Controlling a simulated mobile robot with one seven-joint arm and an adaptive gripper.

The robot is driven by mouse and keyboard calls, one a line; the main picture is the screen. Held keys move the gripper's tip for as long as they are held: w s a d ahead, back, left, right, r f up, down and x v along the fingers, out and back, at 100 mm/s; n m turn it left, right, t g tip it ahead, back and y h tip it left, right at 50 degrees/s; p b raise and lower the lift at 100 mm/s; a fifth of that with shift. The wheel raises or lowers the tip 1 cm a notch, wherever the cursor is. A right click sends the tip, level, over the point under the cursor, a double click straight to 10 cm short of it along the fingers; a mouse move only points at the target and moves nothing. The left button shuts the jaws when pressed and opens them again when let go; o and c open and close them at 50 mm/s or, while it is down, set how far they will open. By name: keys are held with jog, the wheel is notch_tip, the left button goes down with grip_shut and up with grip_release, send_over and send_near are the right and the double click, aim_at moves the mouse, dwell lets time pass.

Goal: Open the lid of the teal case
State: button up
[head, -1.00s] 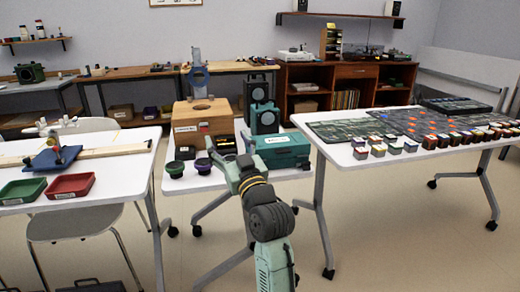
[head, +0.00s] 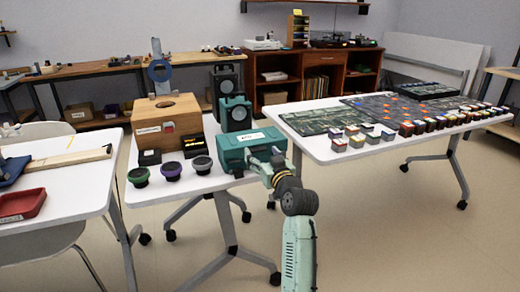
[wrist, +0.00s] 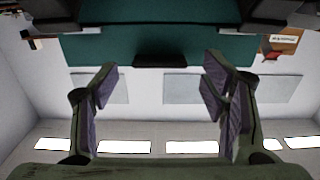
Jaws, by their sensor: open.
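A red tray (head: 22,205) is at left.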

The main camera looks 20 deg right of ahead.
jog(key=shift+w, duration=1.1)
grip_shut()
